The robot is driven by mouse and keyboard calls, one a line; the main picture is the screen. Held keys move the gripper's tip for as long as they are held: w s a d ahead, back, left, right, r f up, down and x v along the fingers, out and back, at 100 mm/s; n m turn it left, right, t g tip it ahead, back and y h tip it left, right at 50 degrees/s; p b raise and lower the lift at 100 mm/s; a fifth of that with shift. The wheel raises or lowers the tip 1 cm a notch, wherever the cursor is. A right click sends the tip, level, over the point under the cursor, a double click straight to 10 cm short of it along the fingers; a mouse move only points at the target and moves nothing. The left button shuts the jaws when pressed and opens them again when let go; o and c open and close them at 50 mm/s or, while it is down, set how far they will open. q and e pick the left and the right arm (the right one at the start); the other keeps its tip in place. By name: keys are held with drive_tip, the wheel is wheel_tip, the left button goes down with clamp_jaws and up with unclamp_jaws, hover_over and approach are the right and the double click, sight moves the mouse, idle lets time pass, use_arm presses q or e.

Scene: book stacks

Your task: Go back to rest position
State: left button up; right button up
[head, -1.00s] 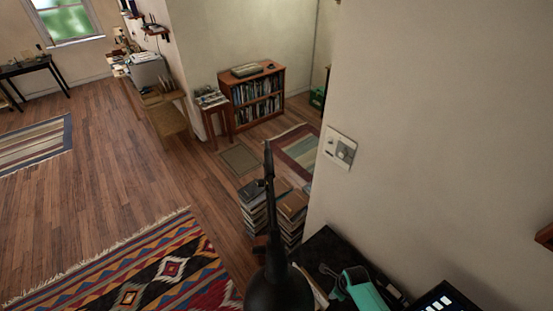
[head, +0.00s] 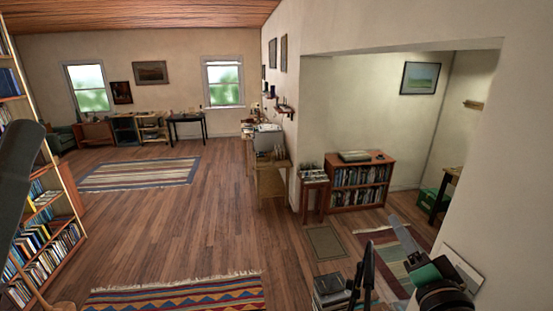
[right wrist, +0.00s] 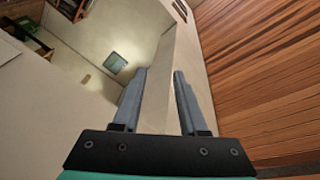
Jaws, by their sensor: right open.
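My right gripper (head: 400,232) is raised at the lower right of the head view, with grey fingers pointing up and left. In the right wrist view the fingers of my right gripper (right wrist: 160,74) stand apart with nothing between them. My left gripper is not in view; a dark link of my left arm shows at the left edge of the head view.
Book stacks (head: 328,288) stand on the floor at the bottom. A tall bookshelf (head: 72,205) is at the left and a low bookcase (head: 360,172) at the back right. A wall corner is close on the right. The wooden floor (head: 215,225) is open.

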drive_tip(key=s+a+r+n+t+y, duration=0.1)
drive_tip(key=s+a+r+n+t, duration=0.1)
drive_tip(key=s+r, duration=0.5)
drive_tip(key=s+a+r+n+t+y, duration=0.1)
drive_tip(key=s+a+r+n+t, duration=0.2)
drive_tip(key=r, duration=0.6)
drive_tip(key=s+a+r+n+t+y, duration=0.1)
drive_tip(key=s+r+n+t, duration=0.3)
drive_tip(key=s+r, duration=0.5)
drive_tip(key=s+a+n, duration=0.1)
drive_tip(key=n, duration=0.1)
drive_tip(key=shift+s+a+n+y, duration=0.25)
drive_tip(key=shift+s+n+y, duration=0.05)
drive_tip(key=shift+s, duration=0.05)
